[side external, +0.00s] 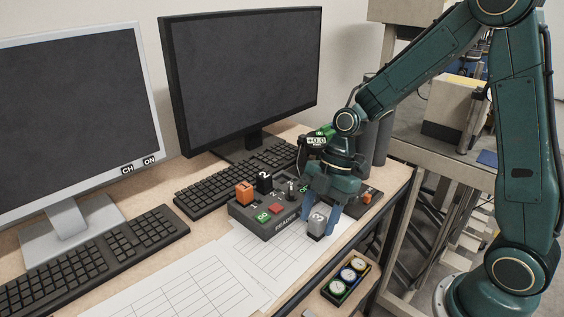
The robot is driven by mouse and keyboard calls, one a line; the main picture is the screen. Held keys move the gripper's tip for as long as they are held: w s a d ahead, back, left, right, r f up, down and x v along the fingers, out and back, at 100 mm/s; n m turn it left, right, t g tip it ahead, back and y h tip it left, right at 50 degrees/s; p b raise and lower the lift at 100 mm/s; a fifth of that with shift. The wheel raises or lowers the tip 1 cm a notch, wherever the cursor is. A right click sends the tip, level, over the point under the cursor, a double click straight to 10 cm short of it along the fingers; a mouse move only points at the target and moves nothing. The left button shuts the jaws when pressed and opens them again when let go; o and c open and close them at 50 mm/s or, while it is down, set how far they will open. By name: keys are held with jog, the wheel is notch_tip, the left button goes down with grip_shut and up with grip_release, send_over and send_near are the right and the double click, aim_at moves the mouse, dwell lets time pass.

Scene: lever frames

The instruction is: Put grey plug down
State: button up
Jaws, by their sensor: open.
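The grey plug (317,222), marked with a 3, stands upright on the desk near its front edge, at the right front of the reader box. My gripper (320,215) points down over it, with one blue finger on each side of the plug. The jaws are open; I cannot tell whether either finger touches the plug. The dark reader box (270,219), labelled READER, lies just left of the gripper. An orange plug (244,192) and a black plug marked 2 (264,182) stand upright on the box.
Paper sheets (200,284) cover the desk front. Two keyboards (95,256) and two monitors (240,80) stand behind and left. A small box with an orange button (367,197) is right of the gripper. A tray with round dials (350,276) sits below the desk edge.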

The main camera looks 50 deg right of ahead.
jog(key=v, duration=1.1)
jog(key=shift+r, duration=0.15)
jog(key=s+r+m+t+h, duration=0.2)
jog(key=s+r+m, duration=0.1)
jog(key=s+m, duration=0.5)
jog(key=s+d+r+m+t+h, duration=0.1)
jog(key=s+r+m+t+h, duration=0.1)
jog(key=s+m, duration=0.6)
jog(key=shift+r+m+t+h, duration=0.3)
jog(key=shift+r+m+t, duration=0.25)
jog(key=shift+m+t, duration=0.35)
jog(key=shift+d, duration=0.1)
dwell(0.6)
